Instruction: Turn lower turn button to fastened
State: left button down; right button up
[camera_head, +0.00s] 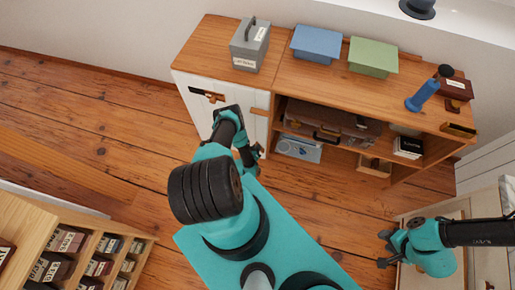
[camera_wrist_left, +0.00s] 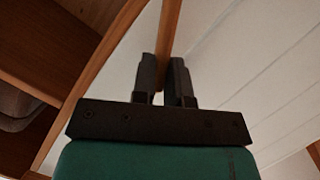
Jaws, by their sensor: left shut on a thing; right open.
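The low wooden cabinet (camera_head: 228,75) has a white door (camera_head: 198,108) at its left end. A small wooden turn button (camera_head: 258,111) lies across the door's right edge, high up. My left gripper (camera_head: 254,156) is low at the door's right side, partly hidden by my own arm. In the left wrist view my left gripper (camera_wrist_left: 165,82) is shut on a narrow wooden piece (camera_wrist_left: 170,28), apparently the lower turn button, in front of white panelling. In the head view the lower button cannot be made out. My right gripper (camera_head: 383,249) is open and empty at the lower right.
A grey box (camera_head: 250,45), a blue box (camera_head: 317,43) and a green box (camera_head: 373,57) stand on the cabinet top, with a blue tool (camera_head: 423,95) further right. A brown case (camera_head: 330,122) lies in the open shelf. Wooden floor lies in front.

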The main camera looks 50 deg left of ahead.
pick_arm(q)
jog(key=shift+s+a+f+n+t+h, duration=0.15)
jog(key=shift+f+n+t+h, duration=0.35)
jog(key=shift+n, duration=0.8)
jog(key=shift+s+a+f+n+t+h, duration=0.2)
jog(key=shift+n+t, duration=0.5)
jog(key=shift+n, duration=0.6)
jog(key=shift+a+f+n+t+h, duration=0.35)
jog(key=shift+n+t, duration=0.25)
jog(key=shift+n, duration=0.7)
jog(key=c, duration=1.1)
grip_release()
jog(key=shift+c, duration=0.2)
jog(key=s+d, duration=0.2)
jog(key=s, duration=1.5)
jog(key=shift+d+r, duration=0.3)
jog(key=shift+r, duration=0.05)
jog(key=shift+s, duration=0.1)
jog(key=shift+c, duration=0.3)
